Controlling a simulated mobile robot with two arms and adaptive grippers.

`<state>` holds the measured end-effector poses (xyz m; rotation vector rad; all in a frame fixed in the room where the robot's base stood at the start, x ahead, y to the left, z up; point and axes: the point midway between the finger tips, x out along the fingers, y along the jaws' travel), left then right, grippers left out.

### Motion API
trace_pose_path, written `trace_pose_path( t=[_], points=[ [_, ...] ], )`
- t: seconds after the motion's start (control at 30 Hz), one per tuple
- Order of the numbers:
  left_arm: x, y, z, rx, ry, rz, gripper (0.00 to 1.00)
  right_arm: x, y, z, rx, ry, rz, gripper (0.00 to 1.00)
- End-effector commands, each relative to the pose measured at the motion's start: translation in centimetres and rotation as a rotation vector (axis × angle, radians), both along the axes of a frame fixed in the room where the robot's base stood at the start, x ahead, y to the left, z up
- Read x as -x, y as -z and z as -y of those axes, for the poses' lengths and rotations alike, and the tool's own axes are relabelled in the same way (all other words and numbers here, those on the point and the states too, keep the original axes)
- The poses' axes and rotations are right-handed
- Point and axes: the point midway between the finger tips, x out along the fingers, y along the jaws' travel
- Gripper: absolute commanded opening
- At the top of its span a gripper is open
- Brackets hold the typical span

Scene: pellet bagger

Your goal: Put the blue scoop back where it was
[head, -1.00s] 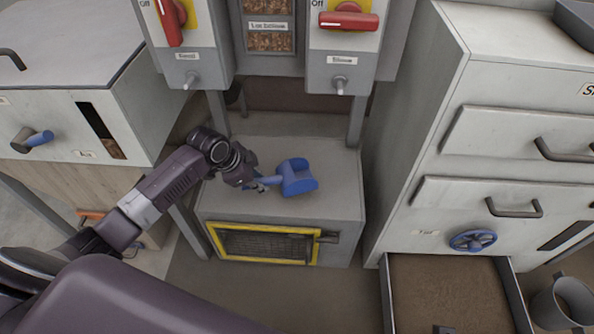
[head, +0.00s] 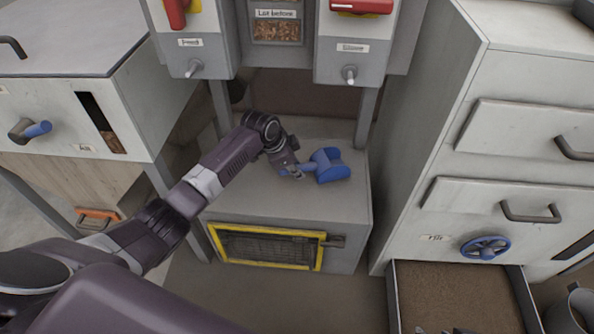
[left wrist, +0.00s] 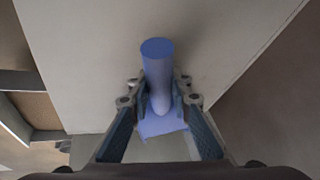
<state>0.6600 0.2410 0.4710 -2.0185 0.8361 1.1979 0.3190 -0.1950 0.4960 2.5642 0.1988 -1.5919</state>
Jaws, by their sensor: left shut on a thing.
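The blue scoop (head: 328,166) is at the right part of the grey box top (head: 240,190) below the machine. My left gripper (head: 296,171) is shut on the scoop's handle, with the scoop's wide head to the right of the fingers. In the left wrist view the scoop (left wrist: 158,75) stands out between the two fingers (left wrist: 160,103). I cannot tell whether the scoop touches the box top or hangs just above it. My right gripper is not in view.
A cabinet with drawers (head: 520,140) stands close on the right, with an open drawer of brown pellets (head: 455,295) low down. A bin with a blue-tipped knob (head: 38,129) is on the left. Machine panels (head: 350,60) hang above the box. A yellow-framed grille (head: 268,246) is on the box front.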

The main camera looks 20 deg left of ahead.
Motion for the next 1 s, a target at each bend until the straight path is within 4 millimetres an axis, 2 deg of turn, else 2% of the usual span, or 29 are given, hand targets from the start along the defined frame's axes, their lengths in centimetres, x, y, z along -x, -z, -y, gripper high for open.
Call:
trace_pose_path(
  t=[0.4,0.43,0.57,0.93,1.0],
  points=[
    [0.0,0.4,0.0,0.001,0.0,0.001,0.0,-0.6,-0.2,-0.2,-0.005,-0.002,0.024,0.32],
    [0.0,0.4,0.0,0.0,0.0,-0.001,0.21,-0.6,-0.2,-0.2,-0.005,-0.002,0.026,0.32],
    [0.0,0.4,0.0,0.0,0.0,0.0,0.35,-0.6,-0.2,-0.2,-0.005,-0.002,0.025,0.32],
    [0.0,-0.1,-0.1,0.0,0.0,0.001,0.36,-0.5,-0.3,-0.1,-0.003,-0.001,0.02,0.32],
    [0.2,-0.6,-0.2,0.001,-0.001,0.001,0.36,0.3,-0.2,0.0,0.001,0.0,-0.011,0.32]
  ],
)
